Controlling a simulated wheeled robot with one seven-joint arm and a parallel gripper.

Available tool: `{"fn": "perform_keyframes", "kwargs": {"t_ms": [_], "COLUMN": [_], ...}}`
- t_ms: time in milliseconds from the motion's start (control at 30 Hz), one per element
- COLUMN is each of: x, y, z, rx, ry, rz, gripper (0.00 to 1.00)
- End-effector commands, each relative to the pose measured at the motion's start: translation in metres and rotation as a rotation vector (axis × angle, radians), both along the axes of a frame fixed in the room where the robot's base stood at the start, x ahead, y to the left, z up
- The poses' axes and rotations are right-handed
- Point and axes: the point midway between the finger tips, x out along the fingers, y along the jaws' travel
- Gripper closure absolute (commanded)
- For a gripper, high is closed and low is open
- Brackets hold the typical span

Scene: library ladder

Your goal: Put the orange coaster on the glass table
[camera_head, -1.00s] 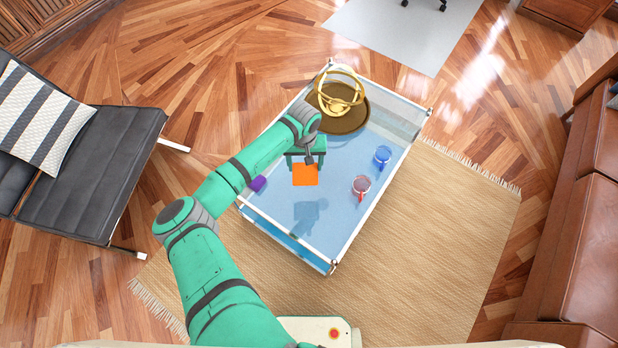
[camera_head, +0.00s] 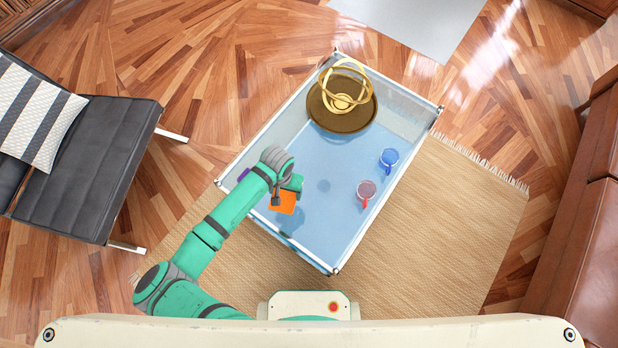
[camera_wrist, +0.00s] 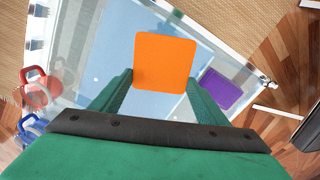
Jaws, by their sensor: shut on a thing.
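The orange coaster (camera_head: 284,203) is a flat square. In the wrist view the orange coaster (camera_wrist: 165,62) lies between the two green fingers of my gripper (camera_wrist: 160,88). My gripper (camera_head: 283,192) is shut on it, over the left front part of the glass table (camera_head: 320,190). The wrist view shows the glass table (camera_wrist: 105,68) beneath the coaster. I cannot tell the exact height of the coaster over the tabletop. My arm hides part of the table's left edge.
A purple coaster (camera_wrist: 221,88) lies on the table near the left edge. A red mug (camera_head: 366,190) and a blue mug (camera_head: 389,157) stand on the right side. A golden armillary ornament on a brown tray (camera_head: 325,115) takes the back. The table's middle is clear.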

Motion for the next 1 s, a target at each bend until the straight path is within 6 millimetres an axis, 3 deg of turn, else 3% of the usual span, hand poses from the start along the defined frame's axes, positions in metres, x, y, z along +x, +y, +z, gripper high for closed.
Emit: {"fn": "perform_keyframes", "kwargs": {"t_ms": [267, 433, 600, 767, 1000], "x": [-0.080, -0.125, -0.157, -0.164, -0.145], "y": [0.005, -0.015, -0.052, -0.090, -0.125], "z": [-0.029, -0.039, -0.037, -0.022, 0.012], "rx": [-0.004, -0.006, -0.008, -0.007, -0.002], "ry": [0.001, -0.001, -0.004, -0.008, -0.007], "rz": [-0.140, -0.265, -0.411, -0.540, -0.679], "gripper": [0.57, 0.57, 0.57, 0.57, 0.57]}}
